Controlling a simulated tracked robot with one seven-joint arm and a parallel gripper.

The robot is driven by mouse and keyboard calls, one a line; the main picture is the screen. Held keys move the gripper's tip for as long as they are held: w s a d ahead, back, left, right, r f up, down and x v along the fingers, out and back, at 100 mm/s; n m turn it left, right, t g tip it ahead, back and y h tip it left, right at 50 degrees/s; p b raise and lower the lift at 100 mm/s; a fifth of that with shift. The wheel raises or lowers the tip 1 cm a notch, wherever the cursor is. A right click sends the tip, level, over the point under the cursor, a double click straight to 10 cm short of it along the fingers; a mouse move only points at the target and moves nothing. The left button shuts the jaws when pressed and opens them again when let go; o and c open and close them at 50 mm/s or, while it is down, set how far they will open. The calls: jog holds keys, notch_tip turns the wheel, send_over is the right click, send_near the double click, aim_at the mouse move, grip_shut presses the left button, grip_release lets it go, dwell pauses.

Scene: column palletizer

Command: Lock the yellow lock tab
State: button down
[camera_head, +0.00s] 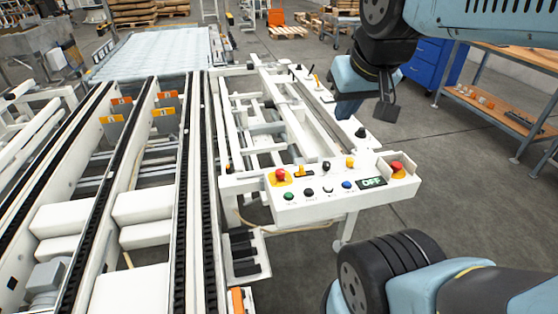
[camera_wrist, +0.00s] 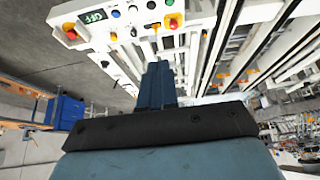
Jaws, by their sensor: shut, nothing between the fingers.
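The white control panel (camera_head: 335,200) stands right of the conveyor. Small yellow-orange parts sit along its far edge: one (camera_head: 300,173) beside the left red button and one (camera_head: 350,162) nearer the middle. I cannot tell for sure which is the lock tab, or its position. The panel also shows upside down in the wrist view (camera_wrist: 128,14), with a yellow-orange part (camera_wrist: 113,37) on its edge. My gripper (camera_head: 345,112) hangs beyond the panel, apart from it. Its fingers (camera_wrist: 157,66) are together and empty.
Red buttons on yellow bases sit at the panel's left (camera_head: 280,176) and right (camera_head: 397,168). The display (camera_head: 371,183) reads OFF. An orange-tipped lever (camera_head: 317,80) stands on the frame behind. The conveyor (camera_head: 190,180) fills the left; open floor lies right of the panel.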

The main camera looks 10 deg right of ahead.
jog(key=w+a+f+n+g+h, duration=0.1)
jog(key=w+f+n+g+h, duration=0.2)
jog(key=w+f+n, duration=0.45)
jog(key=w+a+f+n+g+h, duration=0.15)
jog(key=w+f, duration=0.25)
jog(key=w, duration=0.6)
jog(key=n+g+h, duration=0.1)
jog(key=n+h, duration=0.4)
jog(key=n, duration=0.4)
send_near(300, 170)
jog(key=a+f+v, duration=0.1)
jog(key=v, duration=0.3)
jog(key=shift+w+d, duration=0.4)
jog(key=shift+w, duration=0.05)
jog(key=x, duration=1)
jog(key=shift+r, duration=0.1)
